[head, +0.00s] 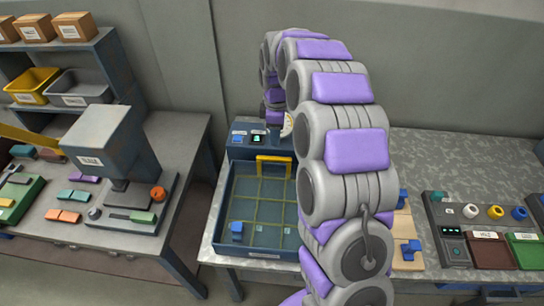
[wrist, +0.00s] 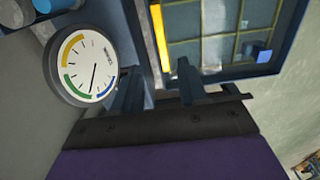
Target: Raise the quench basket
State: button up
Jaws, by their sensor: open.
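The quench basket (head: 258,203) looks like a grid with yellowish bars, low inside a dark blue tank (head: 224,205). A yellow handle (head: 273,159) stands at its back edge and also shows as an upright yellow bar in the wrist view (wrist: 159,35). Blue pieces (head: 237,229) are in the tank area, at the front left. In the wrist view my gripper (wrist: 158,92) has its two dark fingers apart with nothing between them, just below the handle in the picture. In the head view my arm hides the gripper and the tank's right side.
A round gauge (wrist: 82,67) is close to my left finger in the wrist view. A control box (head: 252,141) with a lit green button is behind the tank. A press (head: 110,150) stands on the left table. Trays and coloured knobs (head: 495,212) are at right.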

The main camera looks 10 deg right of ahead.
jog(key=b, duration=0.1)
send_over(274, 157)
jog(key=d, duration=0.2)
jog(key=f, duration=0.5)
jog(key=shift+s+a+f, duration=0.1)
jog(key=shift+a+f, duration=0.1)
jog(key=shift+f, duration=0.05)
jog(key=a+f, duration=0.1)
jog(key=f, duration=0.1)
jog(key=a+f+b, duration=0.1)
jog(key=a+f, duration=0.1)
jog(key=shift+a+f, duration=0.2)
jog(key=shift+d+f, duration=0.2)
jog(key=shift+d, duration=0.05)
jog(key=d, duration=0.2)
jog(key=shift+d, duration=0.35)
jog(key=a, duration=0.2)
jog(key=shift+a, duration=0.35)
jog(key=c, duration=0.6)
jog(key=shift+d+f, duration=0.1)
jog(key=shift+c, duration=0.9)
jog(key=shift+d, duration=0.6)
grip_shut()
